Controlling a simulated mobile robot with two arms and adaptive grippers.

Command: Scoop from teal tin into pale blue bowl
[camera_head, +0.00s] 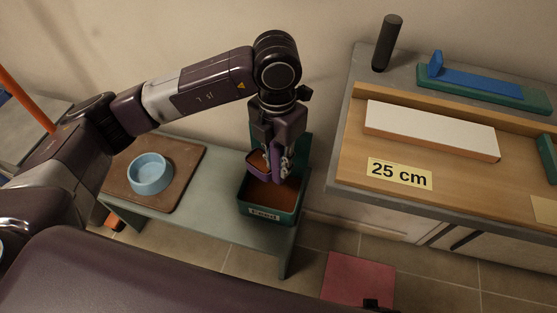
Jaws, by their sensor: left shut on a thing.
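The teal tin (270,215) stands on the right part of a low grey-green bench, with brown contents showing inside and a label on its front. My left gripper (275,172) points down over the tin. The gripper hides part of the scoop and of the tin's back. The pale blue bowl (150,174) stands upright on a brown mat to the left and looks empty. My right gripper is not in view.
The brown mat (188,160) lies on the left of the bench (222,190). The bench top between mat and tin is clear. A higher counter at right holds a white block (430,130), a "25 cm" label (400,174), a blue tool (480,82) and a black cylinder (387,43).

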